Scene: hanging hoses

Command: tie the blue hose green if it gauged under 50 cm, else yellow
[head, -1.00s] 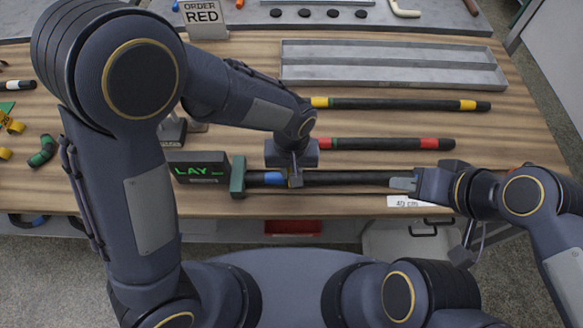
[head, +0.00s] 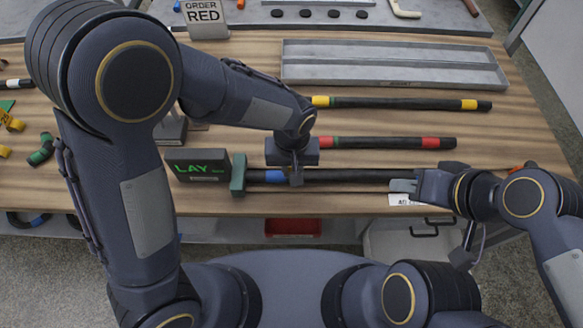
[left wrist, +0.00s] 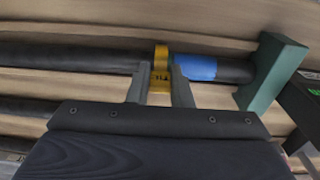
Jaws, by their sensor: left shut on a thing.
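The blue hose, a black hose with a blue band (head: 274,177), lies along the table's front edge, its left end at a green block (head: 238,176). The band also shows in the left wrist view (left wrist: 195,68). My left gripper (head: 296,180) is over the hose just beside the band, shut on a yellow tie (left wrist: 160,72) with dark markings. The tie is at the hose; whether it goes all the way around is hidden. My right gripper (head: 403,186) is at the hose's right part, hiding its end; whether its fingers grip is unclear.
A display (head: 200,168) reads LAY in green. A sign (head: 204,14) reads ORDER RED. Two more banded hoses (head: 390,103) (head: 385,142) and an empty grey tray (head: 390,82) lie behind. Yellow (head: 14,124) and green (head: 42,150) pieces lie at left.

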